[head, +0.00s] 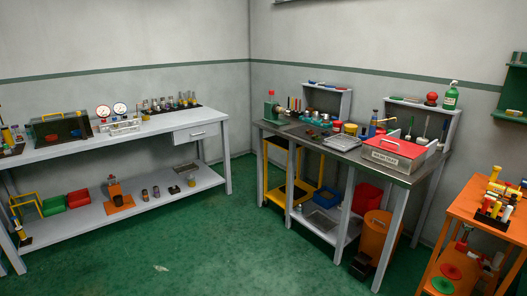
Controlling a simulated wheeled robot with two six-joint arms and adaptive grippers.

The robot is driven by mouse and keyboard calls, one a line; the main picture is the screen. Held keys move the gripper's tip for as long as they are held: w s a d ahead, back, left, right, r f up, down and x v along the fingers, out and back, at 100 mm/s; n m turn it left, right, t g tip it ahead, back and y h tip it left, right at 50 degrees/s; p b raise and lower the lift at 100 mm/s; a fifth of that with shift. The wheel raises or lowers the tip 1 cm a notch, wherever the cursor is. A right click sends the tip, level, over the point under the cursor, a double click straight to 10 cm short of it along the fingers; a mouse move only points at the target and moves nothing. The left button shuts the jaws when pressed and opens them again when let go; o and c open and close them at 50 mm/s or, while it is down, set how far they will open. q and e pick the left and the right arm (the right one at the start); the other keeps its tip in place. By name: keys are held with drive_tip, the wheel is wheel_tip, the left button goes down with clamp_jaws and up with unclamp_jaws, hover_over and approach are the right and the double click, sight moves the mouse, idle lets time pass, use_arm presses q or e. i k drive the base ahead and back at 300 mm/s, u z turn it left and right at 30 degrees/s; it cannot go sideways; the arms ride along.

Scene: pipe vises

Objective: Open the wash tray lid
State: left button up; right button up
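The wash tray (385,158) is a grey box with a dark label on its front, near the right end of the dark-topped bench on the right. A red lid (420,150) lies over its top and looks shut, with a small dark part on it that may be a handle. The label is too small to read surely. Neither of my grippers is in view, and nothing of my arms shows.
The dark-topped bench (345,157) also holds a metal tray (342,142), a green bottle (450,96) on a rack, and several small tools. An orange cart (470,215) stands at right. A grey bench (75,148) stands at left. The green floor (240,235) between them is open.

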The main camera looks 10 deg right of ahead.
sight(402, 147)
drive_tip(key=z, duration=0.25)
drive_tip(key=i, duration=1.4)
drive_tip(key=z, duration=1.05)
drive_tip(key=i, duration=1.1)
drive_tip(key=z, duration=0.7)
